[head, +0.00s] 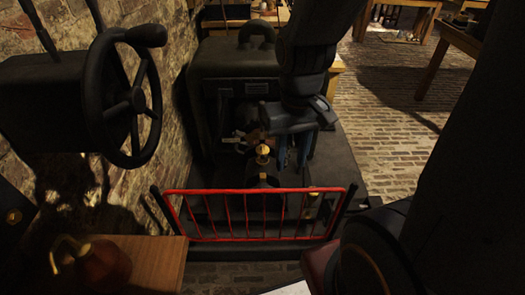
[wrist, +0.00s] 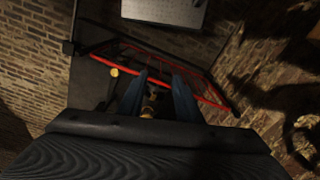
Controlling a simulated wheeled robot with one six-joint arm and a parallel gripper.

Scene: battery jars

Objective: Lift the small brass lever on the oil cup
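The brass oil cup (head: 263,152) stands on a dark machine (head: 330,165) behind a red railing, in the middle of the head view. Its small lever is too small and dark to make out. My gripper (head: 293,162) points down just right of the cup, its blue fingers apart. In the wrist view my gripper (wrist: 158,82) is open, and a small brass part (wrist: 148,110) shows between the fingers near their base. I cannot tell whether the fingers touch it. Nothing is visibly held.
The red railing (head: 262,192) stands in front of the machine. A black handwheel (head: 122,100) is at the left by the brick wall. A wooden table (head: 160,255) at lower left bears a copper oil can (head: 102,262). Brick floor (head: 390,130) is open to the right.

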